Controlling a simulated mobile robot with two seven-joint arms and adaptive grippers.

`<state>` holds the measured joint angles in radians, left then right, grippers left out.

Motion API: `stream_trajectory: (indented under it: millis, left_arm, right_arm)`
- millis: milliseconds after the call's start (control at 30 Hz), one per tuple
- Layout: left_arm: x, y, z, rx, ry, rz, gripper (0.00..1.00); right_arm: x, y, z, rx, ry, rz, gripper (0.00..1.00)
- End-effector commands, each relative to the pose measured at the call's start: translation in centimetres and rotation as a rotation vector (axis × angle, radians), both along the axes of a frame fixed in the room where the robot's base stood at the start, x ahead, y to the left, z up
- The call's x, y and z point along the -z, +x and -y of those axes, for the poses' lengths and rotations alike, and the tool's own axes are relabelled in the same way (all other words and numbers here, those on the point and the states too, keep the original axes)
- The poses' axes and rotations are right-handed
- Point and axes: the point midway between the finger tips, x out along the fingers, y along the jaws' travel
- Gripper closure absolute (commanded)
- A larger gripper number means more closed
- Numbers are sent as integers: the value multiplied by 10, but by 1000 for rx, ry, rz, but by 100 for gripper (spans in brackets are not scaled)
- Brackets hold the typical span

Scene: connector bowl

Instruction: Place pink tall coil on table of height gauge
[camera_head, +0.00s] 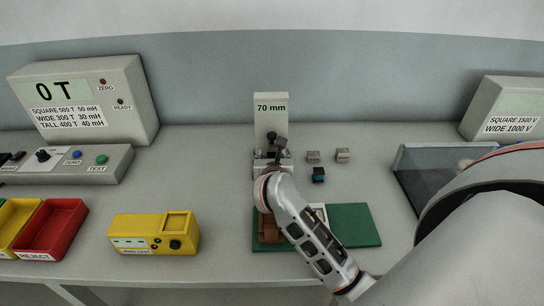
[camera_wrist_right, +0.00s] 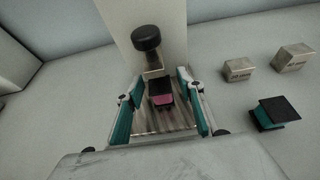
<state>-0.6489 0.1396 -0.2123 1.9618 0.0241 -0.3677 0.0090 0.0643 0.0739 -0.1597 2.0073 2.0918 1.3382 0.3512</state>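The height gauge (camera_head: 271,108) stands at the back middle with a "70 mm" label. In the right wrist view its black knob (camera_wrist_right: 146,39) and probe are above its ridged metal table (camera_wrist_right: 150,124). The pink tall coil (camera_wrist_right: 162,100), pink with black ends, appears to stand on that table, below and slightly right of the probe. My right gripper (camera_wrist_right: 161,88) is open, one finger on each side of the coil with gaps showing. In the head view my right arm hides the coil. My left gripper is out of view.
A teal coil (camera_head: 318,175) and two small grey blocks (camera_head: 313,156) (camera_head: 343,155) lie right of the gauge. A green mat (camera_head: 355,225) with a brown holder (camera_head: 269,231) lies in front. A yellow tester (camera_head: 130,232) and red reject bin (camera_head: 55,228) are left. A dark transparent guard (camera_head: 425,175) is right.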

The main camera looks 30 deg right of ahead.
Motion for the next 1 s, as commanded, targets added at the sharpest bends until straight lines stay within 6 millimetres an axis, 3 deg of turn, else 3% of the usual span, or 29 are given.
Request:
stream_trajectory:
  millis: [600, 1000]
  left_arm:
    - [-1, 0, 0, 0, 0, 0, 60]
    - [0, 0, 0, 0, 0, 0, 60]
  right_arm:
    - [-41, -85, -52, -1, 1, 1, 62]
    - [-47, -95, -58, 0, -1, 1, 62]
